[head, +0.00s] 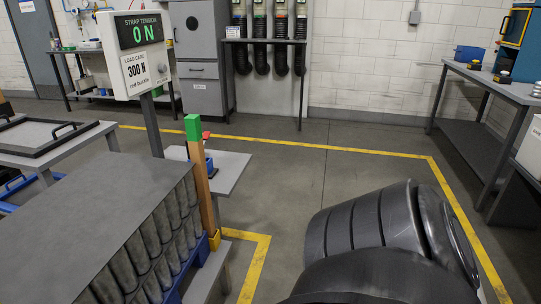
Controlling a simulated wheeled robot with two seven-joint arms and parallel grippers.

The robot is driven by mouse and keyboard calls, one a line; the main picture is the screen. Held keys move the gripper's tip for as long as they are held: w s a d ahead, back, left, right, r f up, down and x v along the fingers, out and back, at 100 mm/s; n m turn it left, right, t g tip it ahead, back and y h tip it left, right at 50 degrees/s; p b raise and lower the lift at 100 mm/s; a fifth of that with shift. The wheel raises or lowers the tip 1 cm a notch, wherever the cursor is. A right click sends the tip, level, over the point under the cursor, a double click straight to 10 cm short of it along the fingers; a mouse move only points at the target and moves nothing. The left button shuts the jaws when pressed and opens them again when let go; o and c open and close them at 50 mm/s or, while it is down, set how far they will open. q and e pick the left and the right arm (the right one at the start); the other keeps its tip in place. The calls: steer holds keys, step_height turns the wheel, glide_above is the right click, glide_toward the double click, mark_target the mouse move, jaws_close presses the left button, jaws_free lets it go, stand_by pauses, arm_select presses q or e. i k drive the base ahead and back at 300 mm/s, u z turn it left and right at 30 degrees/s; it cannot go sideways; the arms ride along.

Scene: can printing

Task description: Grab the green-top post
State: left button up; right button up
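A small red part shows beside the post, just below the green block. Neither of my grippers is in view. A dark ribbed part of my own arm fills the lower right, apart from the post.
A grey sheet (85,215) covers the cans. A strap tension display (140,52) reading 0 N stands on a pole behind the post. A small grey table (228,165) is close behind it. Open floor (300,185) lies to the right, then a workbench (490,85).

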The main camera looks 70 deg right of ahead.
mark_target(192, 122)
steer(key=z, duration=2.5)
steer(key=i, duration=1.65)
steer(key=u, duration=2.7)
